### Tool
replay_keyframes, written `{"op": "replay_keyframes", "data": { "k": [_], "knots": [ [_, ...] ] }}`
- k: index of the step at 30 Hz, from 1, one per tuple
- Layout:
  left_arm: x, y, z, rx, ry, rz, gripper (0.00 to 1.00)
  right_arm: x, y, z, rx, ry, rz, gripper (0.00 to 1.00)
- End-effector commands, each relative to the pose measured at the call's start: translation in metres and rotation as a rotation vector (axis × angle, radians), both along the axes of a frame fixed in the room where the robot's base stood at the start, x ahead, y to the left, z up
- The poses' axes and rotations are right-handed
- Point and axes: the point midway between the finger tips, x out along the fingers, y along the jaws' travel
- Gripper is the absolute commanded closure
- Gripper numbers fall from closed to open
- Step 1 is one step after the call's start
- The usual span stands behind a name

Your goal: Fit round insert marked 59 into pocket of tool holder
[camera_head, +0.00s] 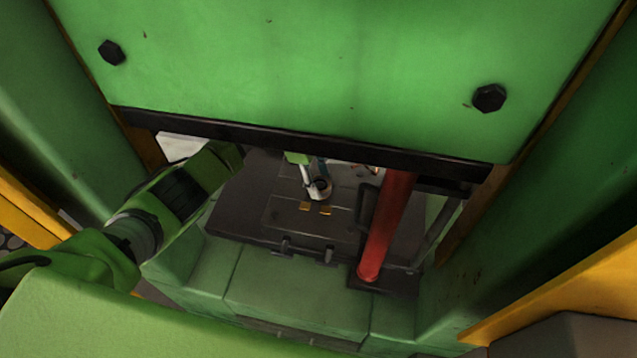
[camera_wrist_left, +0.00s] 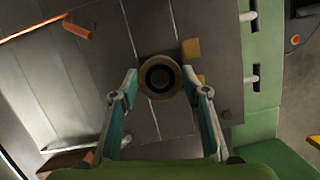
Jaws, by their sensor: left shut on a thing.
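The round insert (camera_wrist_left: 160,77) is a ring with a dark centre and a tan rim, held between the fingertips of my left gripper (camera_head: 316,187). The gripper is shut on it, with one finger on each side in the left wrist view. In the head view the insert (camera_head: 321,184) shows small, over a dark flat plate (camera_head: 240,205) under the green upper block. I cannot read the mark 59 on it. I cannot tell whether it touches the plate, and no pocket of the tool holder can be made out. My right gripper is out of view.
Two small orange-yellow blocks (camera_head: 304,206) (camera_head: 325,210) lie on the plate beside the insert. A red post (camera_head: 388,225) stands to the right. The green upper block (camera_head: 300,70) with its dark lower edge hangs close above my left arm. Green side walls flank the opening.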

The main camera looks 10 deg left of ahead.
Motion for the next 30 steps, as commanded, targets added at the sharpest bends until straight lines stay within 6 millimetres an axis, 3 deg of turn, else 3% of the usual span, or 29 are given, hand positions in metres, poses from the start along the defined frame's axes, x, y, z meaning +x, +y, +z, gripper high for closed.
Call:
{"op": "replay_keyframes", "data": {
  "k": [16,17,18,19,30],
  "knots": [
    [-0.002,-0.0005,-0.013,0.0,0.004,-0.001,1.0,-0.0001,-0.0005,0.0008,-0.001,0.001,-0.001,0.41],
    [-0.0029,0.0003,-0.015,0.002,0.007,-0.001,0.55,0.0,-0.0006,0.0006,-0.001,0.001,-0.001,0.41],
    [-0.0029,0.0004,-0.0146,0.002,0.006,-0.001,0.45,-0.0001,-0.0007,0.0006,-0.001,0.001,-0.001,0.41],
    [-0.0029,0.0004,-0.0146,0.002,0.006,-0.001,0.41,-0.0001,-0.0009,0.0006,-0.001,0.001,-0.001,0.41],
    [-0.0025,0.0008,-0.0124,0.002,0.005,-0.001,0.41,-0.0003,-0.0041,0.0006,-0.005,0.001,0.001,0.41]
  ]
}}
